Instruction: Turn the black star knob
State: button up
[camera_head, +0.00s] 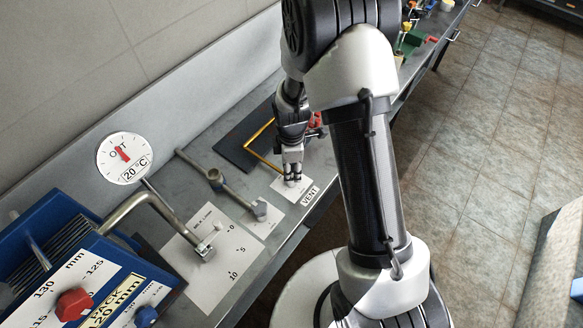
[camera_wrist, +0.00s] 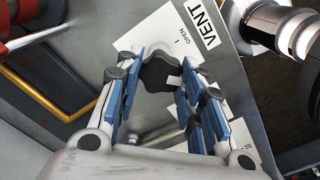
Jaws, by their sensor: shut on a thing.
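The black star knob (camera_wrist: 158,72) sits on a white plate (camera_wrist: 160,33) marked OPEN, beside a VENT label (camera_wrist: 204,24), in the wrist view. My gripper (camera_head: 292,178) comes down on it from above, and its blue-padded fingers are shut on the knob, one side on each flank. A small white mark shows on the knob's right side, turned away from the word OPEN. In the head view the VENT label (camera_head: 310,196) lies just right of my gripper, and my fingers hide most of the knob.
A yellow bent rod (camera_head: 262,138) and a dark plate (camera_head: 240,146) lie left of my gripper. The bench edge is close.

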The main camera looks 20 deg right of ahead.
jog(key=m, duration=0.7)
jog(key=shift+b, duration=0.3)
jog(key=m, duration=0.7)
jog(key=shift+m, duration=0.3)
jog(key=m, duration=0.6)
jog(key=shift+s+f+b, duration=0.1)
jog(key=shift+b, duration=0.25)
jog(key=m, duration=0.5)
jog(key=shift+m, duration=0.3)
jog(key=o, duration=1)
jog(key=shift+o, duration=0.2)
